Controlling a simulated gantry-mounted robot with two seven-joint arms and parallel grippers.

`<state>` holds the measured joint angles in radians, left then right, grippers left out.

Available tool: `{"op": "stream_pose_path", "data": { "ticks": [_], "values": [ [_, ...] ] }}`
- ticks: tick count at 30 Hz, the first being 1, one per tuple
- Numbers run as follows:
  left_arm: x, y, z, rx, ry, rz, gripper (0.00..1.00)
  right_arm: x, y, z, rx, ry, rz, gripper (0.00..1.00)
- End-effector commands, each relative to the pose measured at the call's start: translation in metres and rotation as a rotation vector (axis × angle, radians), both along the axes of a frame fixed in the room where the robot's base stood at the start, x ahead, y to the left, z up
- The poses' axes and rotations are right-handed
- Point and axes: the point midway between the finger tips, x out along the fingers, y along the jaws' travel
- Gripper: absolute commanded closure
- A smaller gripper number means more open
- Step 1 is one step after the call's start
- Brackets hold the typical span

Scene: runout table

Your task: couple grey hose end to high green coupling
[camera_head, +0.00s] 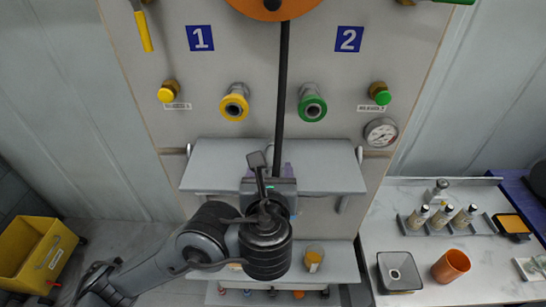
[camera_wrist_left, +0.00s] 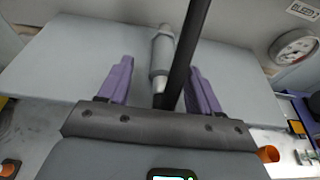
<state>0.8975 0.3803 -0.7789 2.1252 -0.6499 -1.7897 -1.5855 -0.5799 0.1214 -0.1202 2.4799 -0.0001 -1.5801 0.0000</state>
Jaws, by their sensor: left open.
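The green coupling (camera_head: 312,106) sits on the panel under the sign 2, with the yellow coupling (camera_head: 235,106) to its left. The grey hose end (camera_wrist_left: 160,52) shows in the left wrist view, between the two purple fingers with room on both sides. My left gripper (camera_head: 284,172) is open below the couplings, in front of the shelf; its fingers also show in the left wrist view (camera_wrist_left: 159,68). The black hose (camera_head: 282,90) hangs from the orange reel (camera_head: 270,8) down to the gripper. In the head view my gripper hides the hose end. My right gripper is not in view.
A grey shelf (camera_head: 215,165) lies behind my gripper. Capped yellow (camera_head: 166,94) and green (camera_head: 382,96) fittings and a gauge (camera_head: 381,133) flank the couplings. A side table (camera_head: 430,285) at right holds bottles, a square cup and an orange cup. A yellow bin (camera_head: 35,252) stands at left.

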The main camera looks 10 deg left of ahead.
Motion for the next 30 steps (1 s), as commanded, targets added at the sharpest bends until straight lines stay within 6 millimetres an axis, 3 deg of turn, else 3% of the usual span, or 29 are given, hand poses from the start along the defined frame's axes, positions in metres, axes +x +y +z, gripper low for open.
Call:
{"op": "stream_pose_path", "data": {
  "ticks": [12, 23, 30],
  "values": [
    [0.044, 0.005, -0.008, 0.002, -0.001, 0.002, 0.36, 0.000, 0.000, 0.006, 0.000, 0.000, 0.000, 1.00],
    [0.051, 0.006, -0.011, -0.001, 0.001, -0.001, 0.36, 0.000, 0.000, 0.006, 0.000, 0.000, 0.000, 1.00],
    [0.051, 0.006, -0.011, 0.000, 0.001, -0.001, 0.71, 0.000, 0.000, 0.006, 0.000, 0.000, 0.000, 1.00]
  ]
}}
